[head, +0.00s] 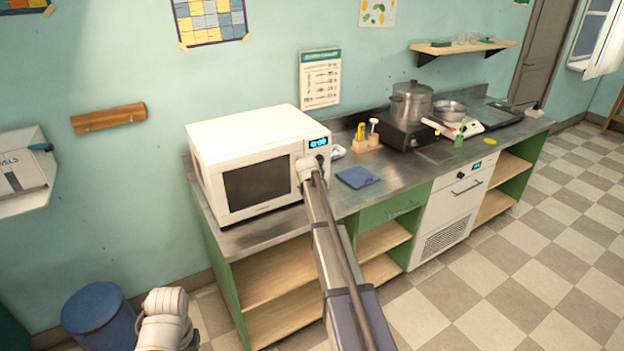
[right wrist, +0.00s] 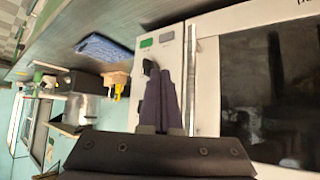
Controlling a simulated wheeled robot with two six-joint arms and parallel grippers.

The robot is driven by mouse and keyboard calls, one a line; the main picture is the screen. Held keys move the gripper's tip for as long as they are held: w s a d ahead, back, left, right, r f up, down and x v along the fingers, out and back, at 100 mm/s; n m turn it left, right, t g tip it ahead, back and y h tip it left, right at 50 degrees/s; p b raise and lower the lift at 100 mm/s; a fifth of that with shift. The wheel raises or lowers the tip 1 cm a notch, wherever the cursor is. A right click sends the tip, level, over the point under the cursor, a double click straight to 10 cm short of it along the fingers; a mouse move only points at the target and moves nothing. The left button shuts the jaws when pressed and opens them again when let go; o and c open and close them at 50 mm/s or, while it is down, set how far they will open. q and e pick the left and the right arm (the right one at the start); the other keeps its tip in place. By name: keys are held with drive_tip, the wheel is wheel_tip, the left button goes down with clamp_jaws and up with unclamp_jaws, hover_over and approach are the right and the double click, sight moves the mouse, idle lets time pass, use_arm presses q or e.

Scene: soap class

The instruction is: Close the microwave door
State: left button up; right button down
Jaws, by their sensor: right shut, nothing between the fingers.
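The white microwave (head: 250,150) stands on the left end of the steel counter. Its dark-windowed door (head: 258,182) looks flush with the body in the head view. The door's dark window (right wrist: 262,95) fills the right of the right wrist view, beside a pale upright strip. My right gripper (right wrist: 172,72) is shut and empty, its fingertips in front of the control panel (right wrist: 160,45) beside that strip. I cannot tell whether they touch it. In the head view my right arm hides the gripper and the door's right edge. My left gripper is out of view.
A blue cloth (head: 357,177) lies on the counter right of the microwave. A wooden holder (head: 366,144), a pot (head: 411,103) and a white scale-like device stand further along. A blue bin (head: 97,315) is on the floor at left. The counter front is bare near the cloth.

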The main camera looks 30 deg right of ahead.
use_arm(q)
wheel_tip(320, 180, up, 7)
drive_tip(key=p, duration=0.6)
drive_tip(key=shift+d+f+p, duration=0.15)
drive_tip(key=shift+p, duration=0.2)
use_arm(e)
drive_tip(key=s+r, duration=0.6)
drive_tip(key=s, duration=0.4)
drive_tip(key=shift+d+r, duration=0.2)
drive_tip(key=shift+r, duration=0.15)
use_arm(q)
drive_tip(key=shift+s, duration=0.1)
use_arm(e)
drive_tip(key=shift+s, duration=0.1)
drive_tip(key=s+a+f+n+g+y, duration=0.1)
drive_tip(key=s+a+f, duration=0.15)
drive_tip(key=a, duration=0.55)
drive_tip(key=s+a+f+n+g+y, duration=0.1)
drive_tip(key=s+a+n, duration=0.15)
drive_tip(key=a, duration=0.65)
drive_tip(key=s+a+f+n+g+y, duration=0.1)
drive_tip(key=s+a+n+g, duration=0.2)
drive_tip(key=s+a, duration=1)
drive_tip(key=s+a+f+n+g+y, duration=0.1)
drive_tip(key=s+a+f+n+g, duration=0.1)
drive_tip(key=s+a, duration=1.1)
drive_tip(key=shift+s+a+f+n+g, duration=0.15)
drive_tip(key=shift+s+f+n+g, duration=0.15)
drive_tip(key=shift+s+n+g, duration=0.55)
